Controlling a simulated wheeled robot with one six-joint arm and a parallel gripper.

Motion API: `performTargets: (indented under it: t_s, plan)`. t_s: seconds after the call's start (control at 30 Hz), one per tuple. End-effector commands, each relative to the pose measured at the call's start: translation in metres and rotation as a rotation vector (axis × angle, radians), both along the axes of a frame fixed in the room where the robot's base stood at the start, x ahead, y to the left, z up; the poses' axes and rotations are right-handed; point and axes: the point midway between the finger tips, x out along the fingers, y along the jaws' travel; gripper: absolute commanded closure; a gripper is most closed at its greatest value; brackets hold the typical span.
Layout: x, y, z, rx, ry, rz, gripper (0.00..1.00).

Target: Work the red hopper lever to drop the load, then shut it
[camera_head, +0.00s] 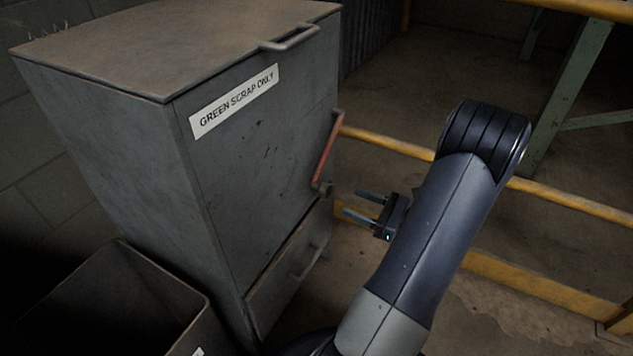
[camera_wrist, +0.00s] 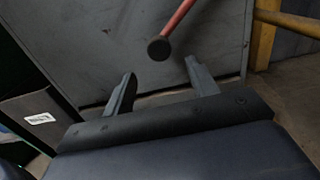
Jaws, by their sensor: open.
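A grey metal hopper (camera_head: 255,150) with a "GREEN SCRAP ONLY" label stands left of centre in the head view. Its red lever (camera_head: 327,149) is on the right part of its front face, slanting upward from a round pivot (camera_head: 322,188). In the wrist view the red lever (camera_wrist: 178,18) runs up and right from the round dark pivot (camera_wrist: 159,48). My gripper (camera_head: 364,203) is open and empty, to the right of the pivot and apart from it. In the wrist view my gripper's fingers (camera_wrist: 160,75) are spread below the pivot, with nothing between them.
A handle (camera_head: 290,38) sits at the hopper's top edge. A lower flap with a handle (camera_head: 308,262) is at its base. An open dark bin (camera_head: 120,290) stands at lower left. A yellow rail (camera_head: 390,144) crosses behind my arm.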

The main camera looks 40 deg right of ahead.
Motion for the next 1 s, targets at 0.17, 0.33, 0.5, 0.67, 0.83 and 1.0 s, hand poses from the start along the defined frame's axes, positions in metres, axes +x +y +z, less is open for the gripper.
performTargets:
  t_s: [0.17, 0.33, 0.5, 0.67, 0.83, 1.0]
  plan:
    - [0.022, 0.01, -0.003, -0.002, 0.0, 0.006, 0.45]
    - [0.05, 0.022, -0.003, -0.004, 0.0, 0.005, 0.45]
    - [0.075, 0.032, -0.002, -0.004, -0.001, 0.004, 0.45]
    - [0.09, 0.038, -0.002, -0.005, 0.0, 0.002, 0.45]
    - [0.096, 0.04, 0.0, -0.004, -0.001, 0.0, 0.45]
    - [0.097, 0.04, 0.0, -0.004, -0.001, 0.0, 0.45]
